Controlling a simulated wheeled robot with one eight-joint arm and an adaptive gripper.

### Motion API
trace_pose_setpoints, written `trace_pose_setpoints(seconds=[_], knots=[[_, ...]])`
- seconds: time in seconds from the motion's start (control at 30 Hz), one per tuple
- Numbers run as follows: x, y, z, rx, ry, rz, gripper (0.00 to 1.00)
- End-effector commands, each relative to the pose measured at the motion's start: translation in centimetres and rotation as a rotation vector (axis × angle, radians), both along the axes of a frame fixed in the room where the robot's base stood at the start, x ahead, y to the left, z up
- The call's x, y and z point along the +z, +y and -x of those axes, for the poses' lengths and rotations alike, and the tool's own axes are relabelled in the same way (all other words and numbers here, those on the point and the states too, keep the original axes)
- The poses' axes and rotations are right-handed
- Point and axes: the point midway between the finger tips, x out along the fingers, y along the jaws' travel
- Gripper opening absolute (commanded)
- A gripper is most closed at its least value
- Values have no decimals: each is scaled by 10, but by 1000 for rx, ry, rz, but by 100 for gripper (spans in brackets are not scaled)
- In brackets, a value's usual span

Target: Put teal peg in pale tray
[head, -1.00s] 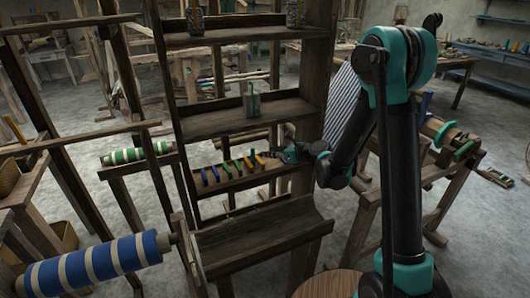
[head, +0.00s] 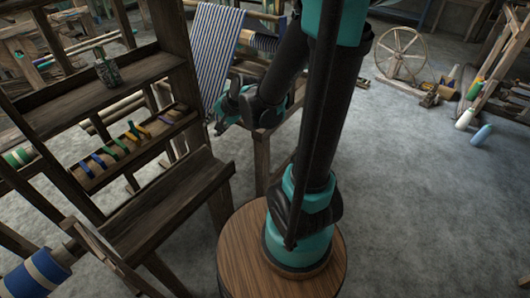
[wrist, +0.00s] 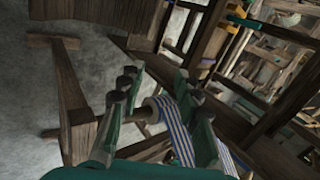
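No peg is clearly teal in the head view. Several coloured pegs, among them a green peg (head: 117,147) and a yellow peg (head: 142,127), stand in a row on a rack ledge at left. A small teal or green piece (wrist: 238,16) shows at the top of the wrist view, close to a yellow piece (wrist: 239,43); I cannot tell whether it is the peg. I cannot make out a pale tray. My gripper (head: 222,112) is right of the ledge, in front of striped cloth. In the wrist view my gripper (wrist: 157,84) has its fingers apart, with no peg between them.
The wooden rack (head: 165,205) fills the left side. Blue-and-white striped cloth (head: 214,45) hangs behind my gripper and shows between and beyond the fingers in the wrist view. A round wooden stool top (head: 235,262) is at the front. Open floor (head: 430,210) lies to the right.

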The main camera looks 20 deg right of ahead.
Motion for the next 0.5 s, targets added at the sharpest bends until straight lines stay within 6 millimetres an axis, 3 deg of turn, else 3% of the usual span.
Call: trace_pose_setpoints(seconds=[0.1, 0.3, 0.5], knots=[[-8, -47, 44, 170, -49, 236, 34], [-25, -109, 107, 451, -65, 564, 34], [-34, -139, 139, 609, -45, 716, 34]])
